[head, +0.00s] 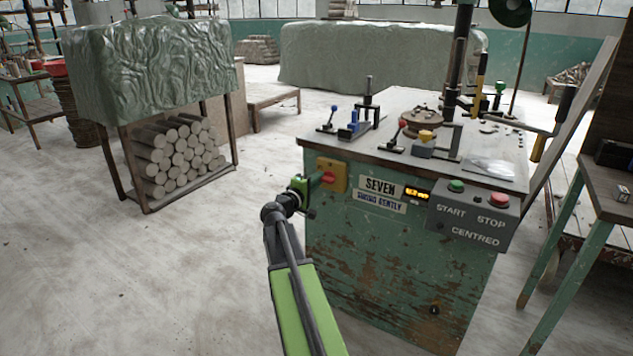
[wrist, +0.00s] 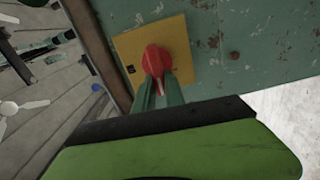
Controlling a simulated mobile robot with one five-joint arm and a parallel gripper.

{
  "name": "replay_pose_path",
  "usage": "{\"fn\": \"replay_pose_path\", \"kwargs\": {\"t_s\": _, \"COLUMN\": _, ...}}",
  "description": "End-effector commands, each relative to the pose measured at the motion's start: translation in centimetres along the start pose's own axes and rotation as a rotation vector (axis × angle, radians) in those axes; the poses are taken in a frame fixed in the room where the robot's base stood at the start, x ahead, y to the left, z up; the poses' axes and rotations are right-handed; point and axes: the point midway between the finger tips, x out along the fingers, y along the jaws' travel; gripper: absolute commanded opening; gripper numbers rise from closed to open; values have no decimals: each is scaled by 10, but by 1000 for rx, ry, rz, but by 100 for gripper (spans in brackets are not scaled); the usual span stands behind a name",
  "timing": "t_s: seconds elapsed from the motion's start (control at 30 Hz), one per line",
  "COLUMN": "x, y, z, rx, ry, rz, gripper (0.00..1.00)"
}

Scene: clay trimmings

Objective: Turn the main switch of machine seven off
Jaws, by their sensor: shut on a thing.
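Machine seven (head: 385,250) is a worn green cabinet with a "SEVEN" plate (head: 380,187) on its front. Its main switch is a red rotary knob (head: 328,177) on a yellow plate (head: 333,166) at the upper left of the front. In the wrist view the red knob (wrist: 157,60) shows near the middle of the yellow plate (wrist: 180,38), with a pale mark on its lower part. My gripper (wrist: 158,84) is at the knob, its two green fingers shut on the knob's lower part. In the head view my gripper (head: 312,186) reaches the knob from the left and partly hides it.
A grey panel (head: 470,222) right of the switch carries a green start button (head: 456,186) and a red stop button (head: 498,201). A lit amber display (head: 417,195) is beside the plate. Levers stand on the tabletop above.

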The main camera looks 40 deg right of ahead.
Motion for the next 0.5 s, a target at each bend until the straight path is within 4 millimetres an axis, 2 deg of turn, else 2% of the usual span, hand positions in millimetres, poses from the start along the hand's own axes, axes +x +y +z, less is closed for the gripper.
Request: {"fn": "replay_pose_path", "kwargs": {"t_s": 0.5, "x": 2, "y": -1, "z": 4, "rx": -74, "ry": -11, "rz": 1, "gripper": 0}}
